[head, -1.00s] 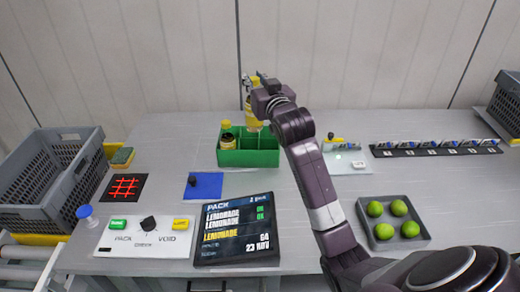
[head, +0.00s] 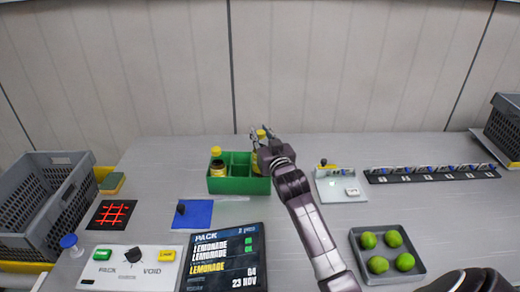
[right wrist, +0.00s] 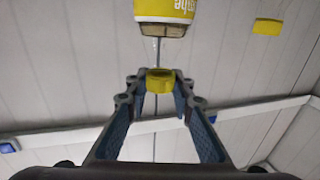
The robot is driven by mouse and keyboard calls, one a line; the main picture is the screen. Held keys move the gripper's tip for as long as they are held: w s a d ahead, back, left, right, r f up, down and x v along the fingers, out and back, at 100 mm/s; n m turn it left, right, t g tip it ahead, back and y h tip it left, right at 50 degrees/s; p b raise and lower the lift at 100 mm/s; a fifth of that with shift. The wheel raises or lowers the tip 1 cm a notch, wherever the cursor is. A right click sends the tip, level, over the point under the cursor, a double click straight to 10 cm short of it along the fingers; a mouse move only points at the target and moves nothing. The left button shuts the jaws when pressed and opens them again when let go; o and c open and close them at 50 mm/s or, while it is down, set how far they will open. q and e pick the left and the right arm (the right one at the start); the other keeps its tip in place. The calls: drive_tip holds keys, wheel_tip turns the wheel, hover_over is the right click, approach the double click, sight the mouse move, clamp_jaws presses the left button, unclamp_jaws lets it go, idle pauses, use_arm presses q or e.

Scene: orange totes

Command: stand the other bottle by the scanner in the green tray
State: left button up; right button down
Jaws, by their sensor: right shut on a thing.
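The green tray (head: 238,186) stands on the table left of centre in the head view. One bottle (head: 217,167) with a yellow cap stands upright in its left compartment. My right gripper (head: 261,140) is shut on the cap of the other bottle (head: 258,161), which is upright at the tray's right end. The tray's front wall hides its lower end, so I cannot tell whether it touches the bottom. The right wrist view shows the yellow cap (right wrist: 160,82) between the fingers and the yellow-labelled body (right wrist: 165,10) at the top edge. The scanner (head: 341,186) is a white plate right of the tray. My left gripper is out of view.
A blue mat (head: 195,217) and a screen (head: 226,262) lie in front of the tray. A grey tray of limes (head: 412,278) is at the right front. A dark rack (head: 430,175) lies at the back right. Grey crates stand at both sides.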

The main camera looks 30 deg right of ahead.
wheel_tip(320, 180, down, 6)
drive_tip(key=shift+f, duration=0.15)
idle(0.3)
drive_tip(key=shift+f, duration=0.15)
drive_tip(key=c, duration=1.7)
unclamp_jaws()
